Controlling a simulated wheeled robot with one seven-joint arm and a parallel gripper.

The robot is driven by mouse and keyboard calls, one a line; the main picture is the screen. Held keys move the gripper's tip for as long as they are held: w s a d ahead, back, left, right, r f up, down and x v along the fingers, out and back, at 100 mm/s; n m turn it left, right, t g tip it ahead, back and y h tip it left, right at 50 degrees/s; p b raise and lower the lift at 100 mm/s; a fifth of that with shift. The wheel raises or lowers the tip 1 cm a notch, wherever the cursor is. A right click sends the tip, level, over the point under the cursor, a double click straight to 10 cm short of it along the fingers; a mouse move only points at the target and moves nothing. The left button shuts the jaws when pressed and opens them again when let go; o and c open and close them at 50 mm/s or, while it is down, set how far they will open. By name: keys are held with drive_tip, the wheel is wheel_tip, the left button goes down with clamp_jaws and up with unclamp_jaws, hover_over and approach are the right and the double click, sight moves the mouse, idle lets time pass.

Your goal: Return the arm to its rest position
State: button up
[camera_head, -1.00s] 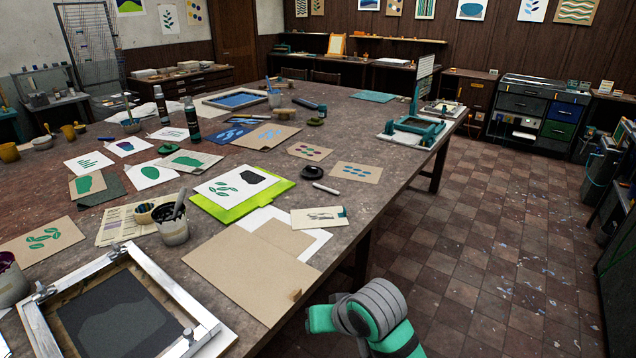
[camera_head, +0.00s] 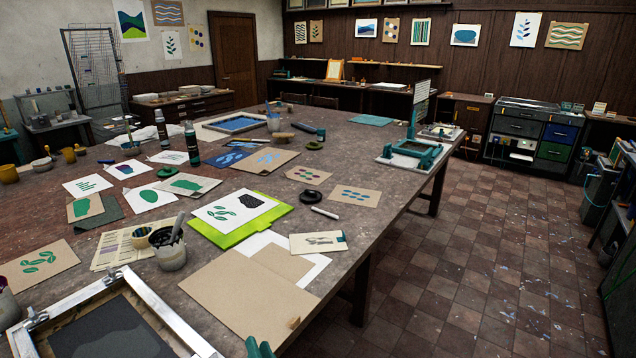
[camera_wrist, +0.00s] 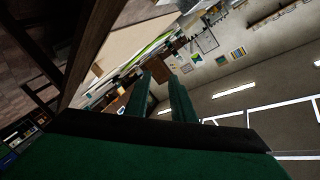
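My gripper (camera_wrist: 162,84) shows in the wrist view as two green fingers with a narrow gap between them; nothing is visible in the gap. The wrist view is tilted and looks past the table edge to the wall and ceiling. In the head view, only a small green part of my arm shows at the bottom edge, beside the near edge of the worktable (camera_head: 330,235). The screen frame (camera_head: 158,308), with a dark panel inside, lies at the table's lower left, cut off by the picture edge.
A teal press (camera_head: 410,155) stands at the far right corner. The tiled floor (camera_head: 480,270) right of the table is clear.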

drive_tip(key=s+d+f+h, duration=0.4)
drive_tip(key=s+f, duration=0.3)
drive_tip(key=s, duration=0.6)
drive_tip(key=s+d+f+h, duration=0.35)
drive_tip(key=s+f, duration=0.25)
drive_tip(key=s, duration=0.6)
drive_tip(key=s+d+r+n, duration=0.2)
drive_tip(key=s+d+n, duration=0.2)
drive_tip(key=s, duration=0.7)
drive_tip(key=shift+d+t, duration=0.4)
drive_tip(key=shift+d, duration=0.2)
